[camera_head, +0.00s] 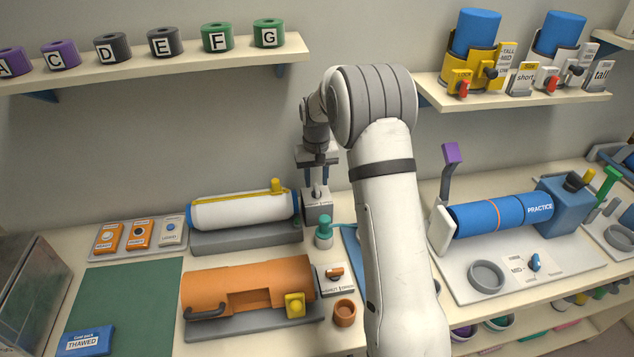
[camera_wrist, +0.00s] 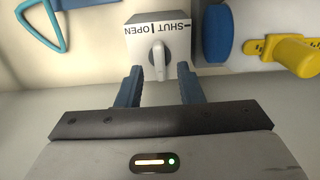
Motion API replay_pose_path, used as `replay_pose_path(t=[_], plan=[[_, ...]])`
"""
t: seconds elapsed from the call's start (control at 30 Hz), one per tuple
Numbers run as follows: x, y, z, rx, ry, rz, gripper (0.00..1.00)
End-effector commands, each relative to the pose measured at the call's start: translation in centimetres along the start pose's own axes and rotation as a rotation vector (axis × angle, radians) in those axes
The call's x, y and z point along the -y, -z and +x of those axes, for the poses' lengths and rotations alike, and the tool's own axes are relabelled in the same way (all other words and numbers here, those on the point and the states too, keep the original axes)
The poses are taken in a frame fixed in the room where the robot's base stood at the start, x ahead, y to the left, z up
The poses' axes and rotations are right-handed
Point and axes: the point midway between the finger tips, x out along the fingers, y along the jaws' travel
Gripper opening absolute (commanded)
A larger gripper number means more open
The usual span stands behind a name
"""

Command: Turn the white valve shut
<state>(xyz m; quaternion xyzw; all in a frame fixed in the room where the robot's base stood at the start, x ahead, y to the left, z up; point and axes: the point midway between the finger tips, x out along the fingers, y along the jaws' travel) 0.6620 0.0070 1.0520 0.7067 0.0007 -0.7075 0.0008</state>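The white valve handle (camera_wrist: 158,58) sits on a small grey box (camera_wrist: 178,42) marked SHUT and OPEN, upside down in the wrist view. The handle lies along the picture's vertical, roughly in line with the mark between the words. In the head view the box (camera_head: 318,209) stands just right of the white cylinder, and the handle (camera_head: 318,191) shows small on top. My gripper (camera_wrist: 160,72) is open, with its blue fingers on either side of the handle's near end. Gaps show on both sides, so I see no contact. In the head view my gripper (camera_head: 317,173) is directly above the box.
The white cylinder (camera_head: 240,211) with a yellow fitting (camera_wrist: 296,56) is close beside the box. A green-topped bottle (camera_head: 324,236) stands in front. An orange housing (camera_head: 240,287) lies nearer. My arm hides part of the bench to the right.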

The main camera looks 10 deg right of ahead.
Motion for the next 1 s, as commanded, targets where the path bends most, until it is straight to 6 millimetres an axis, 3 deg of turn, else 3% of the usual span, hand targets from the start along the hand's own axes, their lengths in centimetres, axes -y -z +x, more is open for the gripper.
replay_pose_path(t=[0.2, 0.53, 0.93, 1.0], plan=[[0.0, 0.0, 2.3, 0.001, 0.000, 0.001, 0.34], [-0.1, 0.0, 2.7, -0.001, 0.000, 0.001, 0.33], [-0.2, 0.0, 2.7, -0.001, 0.000, 0.002, 0.00], [-0.2, 0.0, 2.7, -0.001, 0.000, 0.002, 0.00]])
